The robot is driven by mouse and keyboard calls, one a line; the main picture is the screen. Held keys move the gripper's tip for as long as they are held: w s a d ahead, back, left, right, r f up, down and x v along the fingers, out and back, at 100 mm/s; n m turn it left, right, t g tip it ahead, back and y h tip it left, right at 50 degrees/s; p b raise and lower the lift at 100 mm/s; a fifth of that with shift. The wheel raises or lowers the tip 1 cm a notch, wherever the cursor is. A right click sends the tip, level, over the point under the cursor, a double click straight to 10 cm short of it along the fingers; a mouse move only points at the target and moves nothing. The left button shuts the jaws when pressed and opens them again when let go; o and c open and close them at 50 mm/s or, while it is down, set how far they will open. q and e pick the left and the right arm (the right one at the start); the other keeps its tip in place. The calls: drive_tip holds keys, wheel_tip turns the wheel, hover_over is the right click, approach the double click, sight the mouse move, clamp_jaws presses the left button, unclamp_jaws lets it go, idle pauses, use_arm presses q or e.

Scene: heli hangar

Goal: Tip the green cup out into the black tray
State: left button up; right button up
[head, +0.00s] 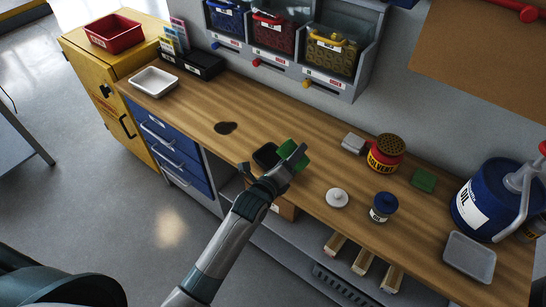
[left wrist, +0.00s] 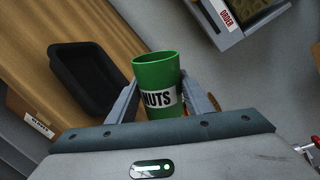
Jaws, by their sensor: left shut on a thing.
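My left gripper (head: 281,164) is shut on the green cup (head: 292,149), above the workbench. In the left wrist view, the fingers of the left gripper (left wrist: 160,103) are on both sides of the cup (left wrist: 154,74), which has a white label reading "NUTS". Its rim shows, but its contents cannot be made out. The black tray (head: 264,153) is on the bench just left of the cup, partly hidden by my gripper. In the left wrist view the tray (left wrist: 70,103) looks empty and lies left of the cup, apart from it. My right gripper is out of view.
A dark stain (head: 225,127) marks the bench to the left. Wall bins (head: 333,52) hang behind.

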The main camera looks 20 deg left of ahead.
use_arm(q)
drive_tip(key=shift+r+n, duration=0.5)
drive_tip(key=shift+o, duration=0.2)
drive_tip(key=shift+f+b, duration=0.3)
drive_tip(key=shift+f+n+h+b, duration=0.2)
drive_tip(key=shift+n+h+b, duration=0.1)
drive_tip(key=shift+n, duration=0.2)
drive_tip(key=shift+c, duration=0.2)
drive_tip(key=shift+w+a+r+n+g+h, duration=0.15)
drive_tip(key=shift+a+r+n, duration=0.1)
drive_tip(key=shift+a+n, duration=0.15)
drive_tip(key=shift+w+a+r+n+g+h, duration=0.1)
drive_tip(key=shift+a+r+n+g+h, duration=0.1)
drive_tip(key=shift+a+n, duration=0.2)
drive_tip(key=shift+w+a+f+n, duration=0.1)
drive_tip(key=shift+a+f+n, duration=0.1)
drive_tip(key=shift+f+n, duration=0.4)
drive_tip(key=shift+r, duration=0.25)
drive_tip(key=shift+n, duration=0.3)
drive_tip(key=shift+a+r+n+g+h, duration=0.15)
drive_tip(key=shift+r+n+g+h, duration=0.1)
drive_tip(key=shift+n+h, duration=0.25)
drive_tip(key=shift+w+a+f, duration=0.1)
drive_tip(key=shift+f, duration=0.05)
